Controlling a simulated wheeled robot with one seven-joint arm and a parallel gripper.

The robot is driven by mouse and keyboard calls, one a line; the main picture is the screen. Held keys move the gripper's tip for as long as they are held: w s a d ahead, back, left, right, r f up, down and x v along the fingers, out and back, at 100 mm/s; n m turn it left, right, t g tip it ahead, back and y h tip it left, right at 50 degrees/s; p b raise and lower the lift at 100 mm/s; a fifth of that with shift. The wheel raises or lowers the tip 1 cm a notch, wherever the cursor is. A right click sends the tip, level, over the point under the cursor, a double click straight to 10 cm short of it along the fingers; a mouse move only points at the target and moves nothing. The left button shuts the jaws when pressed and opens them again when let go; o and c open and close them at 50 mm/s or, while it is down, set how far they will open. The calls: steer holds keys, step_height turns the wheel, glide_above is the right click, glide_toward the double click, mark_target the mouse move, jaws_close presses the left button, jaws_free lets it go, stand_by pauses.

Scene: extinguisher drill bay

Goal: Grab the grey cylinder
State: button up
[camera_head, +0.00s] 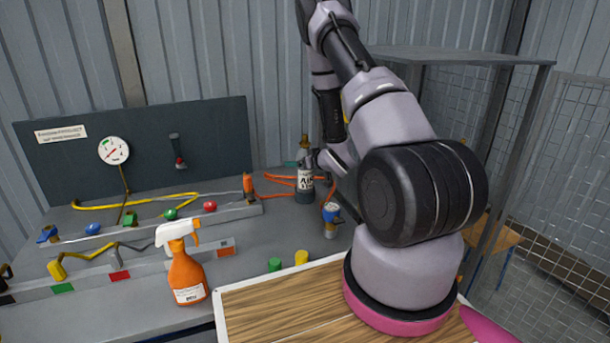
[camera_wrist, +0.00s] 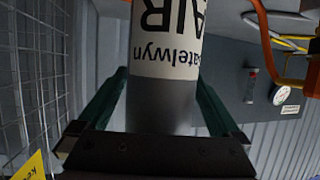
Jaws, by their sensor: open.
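The grey cylinder (camera_head: 304,195) stands upright at the back of the grey bench, with a white label reading "AIR" and a brass-coloured top. My gripper (camera_head: 313,160) is at its upper part in the head view, where the arm hides some of the contact area. In the wrist view the cylinder (camera_wrist: 162,102) lies between the two dark green fingers of my gripper (camera_wrist: 162,82). The fingers are open, one on each side, with a narrow gap visible on the right.
An orange hose (camera_head: 275,178) lies left of the cylinder, and a blue-topped fitting (camera_head: 331,220) stands in front. An orange spray bottle (camera_head: 186,275) stands at the bench front. A dark gauge panel (camera_head: 215,130) is behind; a wire mesh fence (camera_head: 560,170) is at right.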

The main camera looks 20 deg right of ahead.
jaws_close()
steer(key=shift+w+r, duration=0.1)
steer(key=shift+r, duration=0.1)
